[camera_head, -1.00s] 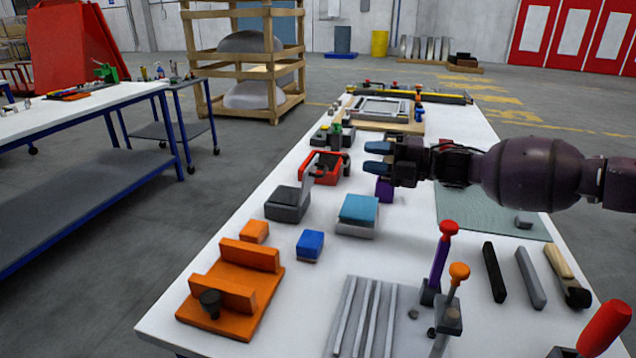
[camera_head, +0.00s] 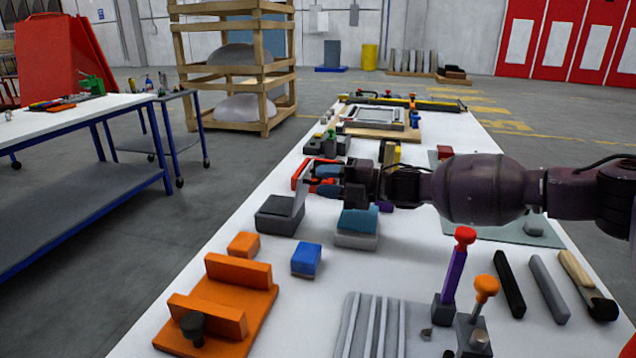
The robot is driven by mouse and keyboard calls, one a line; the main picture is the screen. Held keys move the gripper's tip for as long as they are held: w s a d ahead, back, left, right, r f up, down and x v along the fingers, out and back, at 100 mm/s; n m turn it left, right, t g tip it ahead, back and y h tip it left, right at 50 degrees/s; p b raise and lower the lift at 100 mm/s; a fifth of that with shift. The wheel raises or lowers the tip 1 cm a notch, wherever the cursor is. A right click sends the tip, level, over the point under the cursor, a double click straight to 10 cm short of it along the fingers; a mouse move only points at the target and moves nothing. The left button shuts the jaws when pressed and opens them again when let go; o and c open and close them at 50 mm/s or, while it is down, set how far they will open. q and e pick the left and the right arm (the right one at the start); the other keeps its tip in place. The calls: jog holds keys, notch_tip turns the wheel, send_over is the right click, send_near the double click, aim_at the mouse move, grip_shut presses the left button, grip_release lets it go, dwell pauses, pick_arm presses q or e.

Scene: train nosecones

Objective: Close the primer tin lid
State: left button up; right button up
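The primer tin appears to be the dark grey box (camera_head: 278,217) at the left edge of the white table. Its light grey lid (camera_head: 301,194) stands up, tilted, on the box's right side. My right gripper (camera_head: 318,180) comes in from the right with its blue-tipped fingers pointing left, just right of the raised lid. The fingers look apart with nothing between them. Whether a fingertip touches the lid I cannot tell. My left gripper is not in view.
A red open bin (camera_head: 300,172) stands right behind the lid, partly hidden by my gripper. A teal-topped block (camera_head: 358,222) lies below my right wrist. A blue block (camera_head: 306,259) and an orange fixture (camera_head: 222,305) are nearer. Upright-handled clamps (camera_head: 453,275) stand at right.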

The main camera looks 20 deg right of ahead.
jog(key=shift+x, duration=0.85)
jog(key=shift+s, duration=0.1)
grip_shut()
